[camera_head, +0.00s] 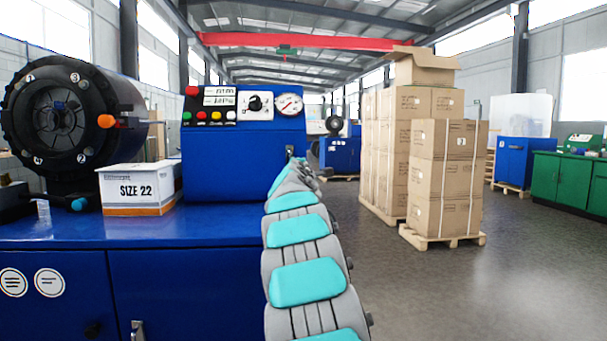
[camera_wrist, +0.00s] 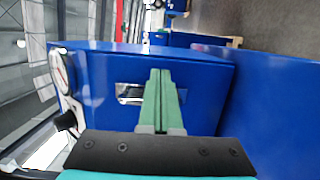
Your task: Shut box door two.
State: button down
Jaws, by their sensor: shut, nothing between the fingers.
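A blue control box (camera_head: 235,165) stands on the blue machine. Its right side carries a small latch (camera_head: 290,152), close to my arm. In the wrist view a blue panel (camera_wrist: 205,85) with a metal recessed handle (camera_wrist: 129,93) fills the middle. My gripper (camera_wrist: 161,75) is shut and empty, its green fingers in front of this panel beside the handle. I cannot tell whether they touch it, or whether the panel is ajar. No door number shows. In the head view my gripper is hidden at the arm's far end.
A white SIZE 22 carton (camera_head: 140,190) and a black crimper head (camera_head: 65,115) are at the left. Stacked brown cartons (camera_head: 445,180) on pallets stand right of my arm. Open grey floor (camera_head: 480,285) lies at the right. A gauge (camera_wrist: 60,70) is left of the panel.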

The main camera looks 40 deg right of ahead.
jog(key=s+d+b+v, duration=0.1)
jog(key=b+v, duration=0.1)
jog(key=v, duration=1)
jog(key=shift+s+d+f, duration=0.35)
jog(key=shift+f, duration=0.05)
